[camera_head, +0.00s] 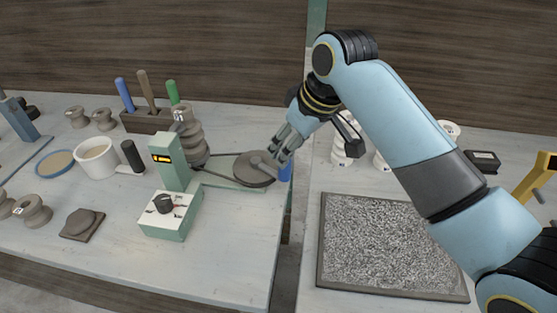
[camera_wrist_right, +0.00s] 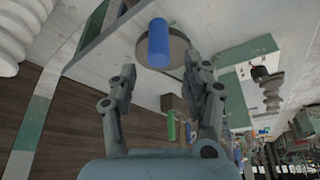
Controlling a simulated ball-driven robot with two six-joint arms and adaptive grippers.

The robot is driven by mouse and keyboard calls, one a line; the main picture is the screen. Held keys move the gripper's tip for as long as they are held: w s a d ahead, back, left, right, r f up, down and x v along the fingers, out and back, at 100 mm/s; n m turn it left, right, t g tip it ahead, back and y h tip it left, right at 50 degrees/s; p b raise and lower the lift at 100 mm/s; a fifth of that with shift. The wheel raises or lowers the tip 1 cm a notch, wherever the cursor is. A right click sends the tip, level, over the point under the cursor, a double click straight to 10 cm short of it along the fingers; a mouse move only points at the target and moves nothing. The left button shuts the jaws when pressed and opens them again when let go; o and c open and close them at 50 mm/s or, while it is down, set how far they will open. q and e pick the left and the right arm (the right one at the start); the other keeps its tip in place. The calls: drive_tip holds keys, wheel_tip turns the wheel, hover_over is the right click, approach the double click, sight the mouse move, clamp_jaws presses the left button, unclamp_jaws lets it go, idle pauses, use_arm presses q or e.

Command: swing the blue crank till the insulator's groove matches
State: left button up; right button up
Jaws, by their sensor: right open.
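The blue crank handle (camera_head: 286,172) stands at the right rim of a dark round wheel (camera_head: 250,172) at the table's right edge. In the right wrist view the blue handle (camera_wrist_right: 158,42) shows large, with the wheel (camera_wrist_right: 178,52) behind it. My right gripper (camera_head: 279,148) is open just above and beside the handle; in its wrist view (camera_wrist_right: 160,72) the handle lies just beyond and between the spread fingertips, with no clear contact. The ribbed brown insulator (camera_head: 192,145) stands behind the green machine (camera_head: 172,172). I cannot make out its groove match. My left gripper is out of view.
A grey speckled tray (camera_head: 322,265) lies on the right table, across a gap. A white mug (camera_head: 97,157), a tool block (camera_head: 145,122) and brown spools (camera_head: 33,210) stand at left.

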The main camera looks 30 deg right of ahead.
sight(278, 173)
drive_tip(key=x, duration=0.7)
drive_tip(key=shift+w, duration=0.1)
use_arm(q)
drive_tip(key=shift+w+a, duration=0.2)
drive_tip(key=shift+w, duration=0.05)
use_arm(e)
drive_tip(key=shift+w+a+f, duration=0.1)
drive_tip(key=shift+w+f, duration=0.15)
drive_tip(key=shift+f, duration=0.45)
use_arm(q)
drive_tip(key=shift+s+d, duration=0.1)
use_arm(e)
drive_tip(key=shift+c, duration=0.4)
drive_tip(key=c, duration=0.9)
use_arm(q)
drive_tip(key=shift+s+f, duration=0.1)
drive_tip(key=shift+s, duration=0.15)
use_arm(e)
clamp_jaws()
